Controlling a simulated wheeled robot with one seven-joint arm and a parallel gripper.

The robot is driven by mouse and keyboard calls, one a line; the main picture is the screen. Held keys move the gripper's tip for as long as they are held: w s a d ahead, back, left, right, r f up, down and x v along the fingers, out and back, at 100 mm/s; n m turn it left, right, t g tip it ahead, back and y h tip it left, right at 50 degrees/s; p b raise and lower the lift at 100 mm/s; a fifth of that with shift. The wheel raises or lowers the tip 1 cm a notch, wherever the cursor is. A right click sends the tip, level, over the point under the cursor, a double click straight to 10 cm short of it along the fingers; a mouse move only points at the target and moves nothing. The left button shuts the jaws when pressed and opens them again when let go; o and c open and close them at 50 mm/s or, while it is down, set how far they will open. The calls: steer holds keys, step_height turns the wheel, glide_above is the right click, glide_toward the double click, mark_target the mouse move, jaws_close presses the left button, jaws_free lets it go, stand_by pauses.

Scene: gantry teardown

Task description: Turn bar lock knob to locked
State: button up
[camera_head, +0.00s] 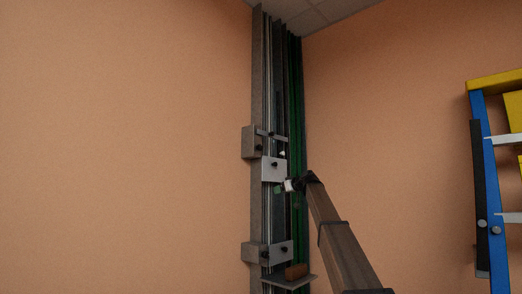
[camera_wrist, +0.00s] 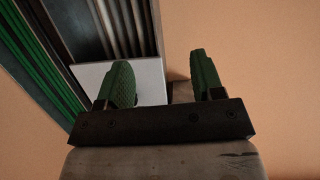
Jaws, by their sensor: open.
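A tall rack of upright metal and green bars (camera_head: 282,100) stands in the room corner. A light plate (camera_head: 268,174) with a small dark knob (camera_head: 274,164) is at its middle, and a lower light plate (camera_head: 275,257) carries another dark knob (camera_head: 284,248). I cannot tell which knob is the bar lock knob, or its setting. My gripper (camera_head: 289,185) is just right of and below the middle plate. In the wrist view my gripper (camera_wrist: 161,82) is open with green finger pads apart. A light plate (camera_wrist: 151,77) shows behind the left finger. No knob shows clearly between the fingers.
Grey brackets stick out left of the rack, upper (camera_head: 249,141) and lower (camera_head: 249,256). A small shelf (camera_head: 292,283) with a brown block (camera_head: 297,271) is at the rack's foot. A blue and yellow ladder (camera_head: 486,180) stands at the far right.

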mark_target(261, 146)
step_height(261, 146, up, 23)
steer(key=a+n+y, duration=0.3)
steer(key=shift+t, duration=0.4)
steer(key=x, duration=0.9)
steer(key=shift+w+a+r, duration=0.1)
steer(key=shift+a, duration=0.35)
steer(key=c, duration=0.9)
